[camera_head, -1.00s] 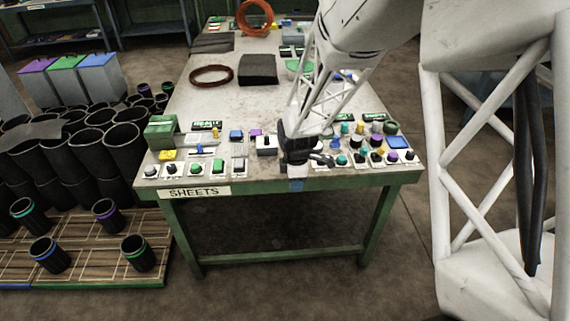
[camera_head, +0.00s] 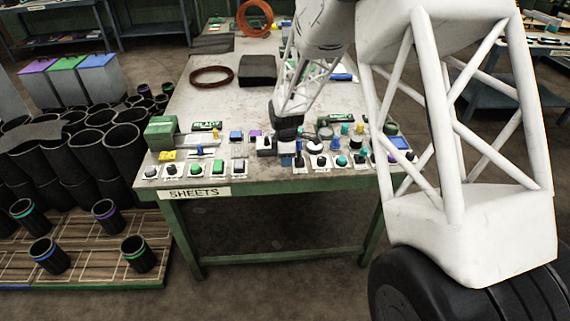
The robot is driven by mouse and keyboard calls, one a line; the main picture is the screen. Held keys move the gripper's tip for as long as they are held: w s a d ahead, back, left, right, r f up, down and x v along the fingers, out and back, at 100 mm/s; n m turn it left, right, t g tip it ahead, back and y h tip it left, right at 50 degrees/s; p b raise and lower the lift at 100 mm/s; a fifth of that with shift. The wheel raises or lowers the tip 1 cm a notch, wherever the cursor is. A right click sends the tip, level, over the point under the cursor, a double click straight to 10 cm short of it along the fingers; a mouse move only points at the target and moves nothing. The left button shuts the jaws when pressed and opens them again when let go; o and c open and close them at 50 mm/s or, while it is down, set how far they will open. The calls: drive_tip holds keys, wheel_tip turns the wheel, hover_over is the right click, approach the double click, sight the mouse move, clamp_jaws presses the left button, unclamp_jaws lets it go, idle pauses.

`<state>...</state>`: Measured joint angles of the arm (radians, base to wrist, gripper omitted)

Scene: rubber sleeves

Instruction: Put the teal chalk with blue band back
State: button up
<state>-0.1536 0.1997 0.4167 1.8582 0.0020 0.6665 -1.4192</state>
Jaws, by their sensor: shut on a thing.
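My gripper (camera_head: 287,146) is dark and points down over the front middle of the green-edged table (camera_head: 215,100). It is shut on a small piece with blue showing (camera_head: 286,161) below the jaws. This fits the chalk's blue band, but no teal can be made out on it, and the jaws hide most of it. Whether it touches the table cannot be told. Other small teal and blue pieces (camera_head: 342,160) stand on white plates to the right of my gripper.
Rows of small buttons and knobs line the table front, above the SHEETS label (camera_head: 194,193). A green box (camera_head: 161,130) stands at the left. Black sleeves (camera_head: 85,160) crowd the floor at left.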

sight(285, 169)
drive_tip(key=shift+w, duration=0.3)
drive_tip(key=shift+w+a+f, duration=0.1)
drive_tip(key=shift+w, duration=0.15)
drive_tip(key=shift+f, duration=1.7)
drive_tip(key=shift+f, duration=0.15)
drive_tip(key=o, duration=0.8)
drive_tip(key=shift+o, duration=0.2)
wheel_tip(285, 169, up, 11)
drive_tip(key=shift+r, duration=0.65)
